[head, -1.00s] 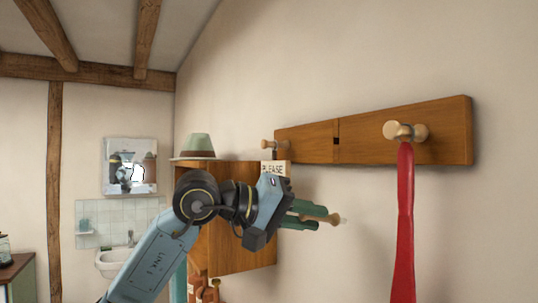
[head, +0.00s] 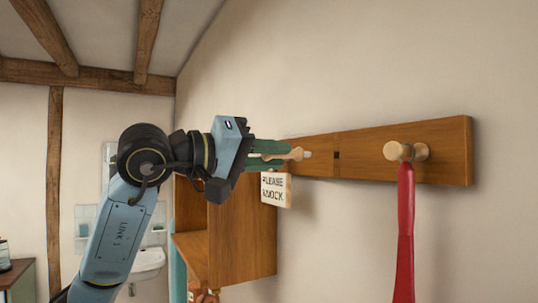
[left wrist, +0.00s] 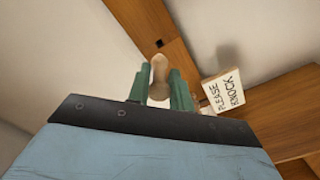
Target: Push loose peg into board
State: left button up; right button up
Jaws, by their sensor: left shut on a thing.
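My left gripper (head: 281,154) has green fingers shut on a pale wooden peg (head: 297,154). The peg points right in the head view, its light tip left of the dark empty hole in the brown wooden board (head: 368,150). They look apart in the picture; depth is hard to judge. In the left wrist view, the peg (left wrist: 158,76) sits between my fingertips (left wrist: 162,72), and the board (left wrist: 150,22) with its dark hole lies beyond it. A fixed peg (head: 405,151) at the board's right bears a red strap. My right gripper is not in view.
A "PLEASE KNOCK" sign (head: 276,190) hangs just below my gripper; it also shows in the left wrist view (left wrist: 224,91). A wooden wall cabinet (head: 243,240) is below. The red strap (head: 405,235) hangs at the right. The wall between is bare.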

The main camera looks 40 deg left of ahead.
aim_at(297, 156)
pick_arm(q)
jog(key=shift+p+x, duration=1)
jog(key=shift+x, duration=1.35)
jog(key=shift+w+d, duration=0.2)
jog(key=shift+w, duration=0.2)
jog(key=shift+p+x, duration=0.7)
jog(key=shift+x, duration=0.85)
jog(key=o, duration=0.9)
